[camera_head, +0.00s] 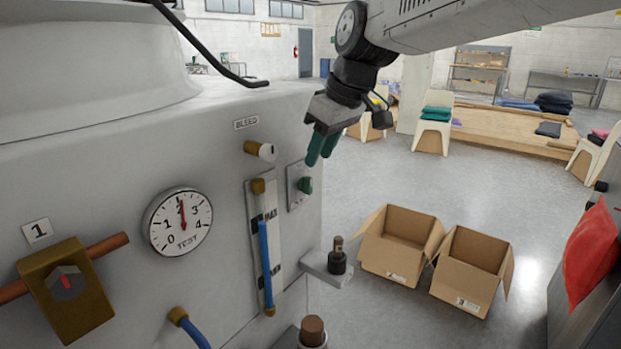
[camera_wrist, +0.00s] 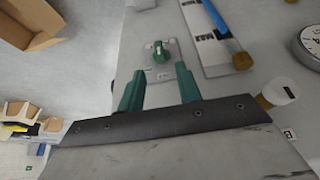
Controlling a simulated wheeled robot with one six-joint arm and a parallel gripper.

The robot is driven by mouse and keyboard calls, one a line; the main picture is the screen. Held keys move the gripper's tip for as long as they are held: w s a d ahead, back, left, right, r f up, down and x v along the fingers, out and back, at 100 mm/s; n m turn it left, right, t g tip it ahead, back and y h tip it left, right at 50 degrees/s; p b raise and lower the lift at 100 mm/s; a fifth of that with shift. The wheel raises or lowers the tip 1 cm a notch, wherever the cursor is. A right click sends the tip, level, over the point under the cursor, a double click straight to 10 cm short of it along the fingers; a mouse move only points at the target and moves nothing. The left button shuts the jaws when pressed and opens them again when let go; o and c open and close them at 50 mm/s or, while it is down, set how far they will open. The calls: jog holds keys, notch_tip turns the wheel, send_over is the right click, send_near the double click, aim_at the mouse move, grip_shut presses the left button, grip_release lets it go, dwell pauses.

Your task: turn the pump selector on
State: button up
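A green selector knob (camera_head: 305,185) sits on a small pale plate near the right edge of the machine's grey front panel. It also shows in the wrist view (camera_wrist: 160,52), with a white pointer mark; the plate's lettering is too small to read. My gripper (camera_head: 321,150) is above and in front of the knob in the head view, apart from it. In the wrist view, its two green fingers (camera_wrist: 160,72) are open and empty, with the knob visible just beyond the gap between their tips.
A brass and white bleed valve (camera_head: 260,150) juts out beside the knob. A blue sight tube (camera_head: 265,260) and a gauge (camera_head: 178,222) lie to its left. A bracket with a dark post (camera_head: 337,258) sticks out below. Open cardboard boxes (camera_head: 393,258) stand on the floor.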

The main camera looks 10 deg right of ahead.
aim_at(311, 178)
jog(key=x, duration=0.7)
jog(key=shift+f, duration=0.15)
jog(key=shift+c, duration=0.3)
jog(key=c, duration=0.6)
jog(key=shift+o, duration=0.2)
